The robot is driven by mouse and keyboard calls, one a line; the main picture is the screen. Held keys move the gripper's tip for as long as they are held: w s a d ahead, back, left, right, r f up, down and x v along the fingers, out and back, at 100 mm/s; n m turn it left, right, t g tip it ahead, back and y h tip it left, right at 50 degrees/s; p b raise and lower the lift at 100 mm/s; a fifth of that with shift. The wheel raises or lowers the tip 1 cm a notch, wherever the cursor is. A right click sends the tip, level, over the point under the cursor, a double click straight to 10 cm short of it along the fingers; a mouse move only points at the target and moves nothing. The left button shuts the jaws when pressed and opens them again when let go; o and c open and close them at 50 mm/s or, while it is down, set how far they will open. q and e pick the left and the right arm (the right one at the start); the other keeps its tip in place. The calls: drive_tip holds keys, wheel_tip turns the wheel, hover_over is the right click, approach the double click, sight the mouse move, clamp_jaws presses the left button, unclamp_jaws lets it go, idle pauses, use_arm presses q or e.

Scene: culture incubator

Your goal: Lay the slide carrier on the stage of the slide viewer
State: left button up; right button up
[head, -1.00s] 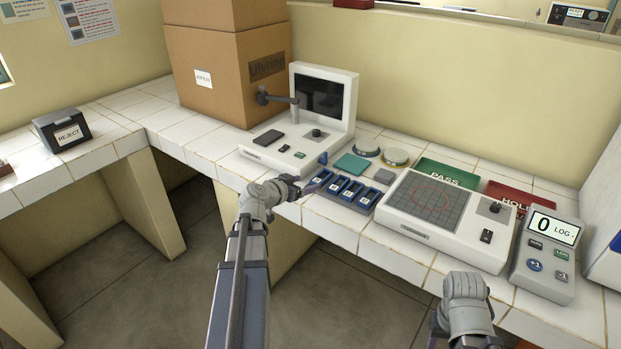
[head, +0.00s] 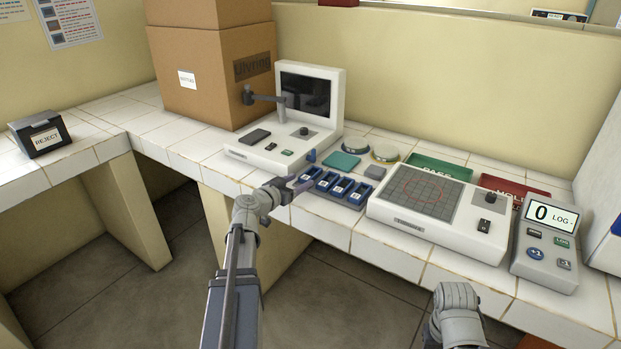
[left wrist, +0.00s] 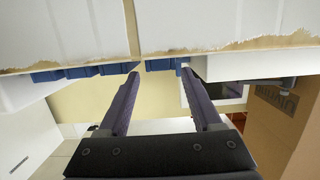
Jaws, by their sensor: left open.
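Several blue slide carriers (head: 340,186) with white labels stand side by side in a grey rack (head: 327,207) near the bench's front edge. The slide viewer (head: 268,160) is a white unit with a dark upright screen, left of and behind the rack. A dark flat plate (head: 254,136) lies on its low base. My left gripper (head: 299,186) is open and empty at the front left corner of the rack. Its two fingers (left wrist: 160,75) point toward the bench edge in the left wrist view, with blue ends beyond them. My right gripper is not visible; only my right arm shows.
A white device with a gridded plate (head: 425,193) stands right of the rack, then a LOG counter (head: 546,246). Green PASS (head: 440,167) and red HOLD (head: 515,190) trays lie behind. A cardboard box (head: 212,75) stands behind the viewer. A REJECT bin (head: 40,135) stands far left.

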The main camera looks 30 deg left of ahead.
sight(309, 174)
use_arm(q)
drive_tip(key=shift+a+b+x, duration=0.2)
drive_tip(key=shift+b+x, duration=0.15)
drive_tip(key=shift+x, duration=2.6)
drive_tip(key=shift+d+r, duration=0.1)
drive_tip(key=shift+r, duration=0.05)
clamp_jaws()
